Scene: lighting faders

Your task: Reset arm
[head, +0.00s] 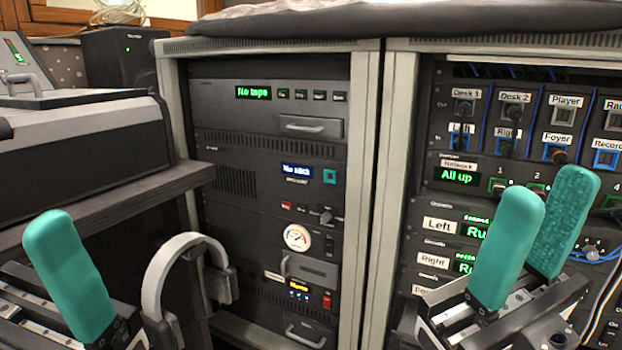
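My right gripper (549,192) is raised in front of the right rack at the lower right. Its two teal fingers stand apart with nothing seen between them, so it is open. My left gripper (68,272) is at the lower left, in front of the dark desk. Only one teal finger of it shows, so I cannot tell how far it is open. No object shows in it. Both arms are mostly below the frame.
Grey headphones (186,262) are just right of my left gripper. A left rack (366,200) and a right rack with a patch panel (555,110) stand close ahead. A dark case (85,140) sits on the desk (120,194), with a small speaker (122,57) behind.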

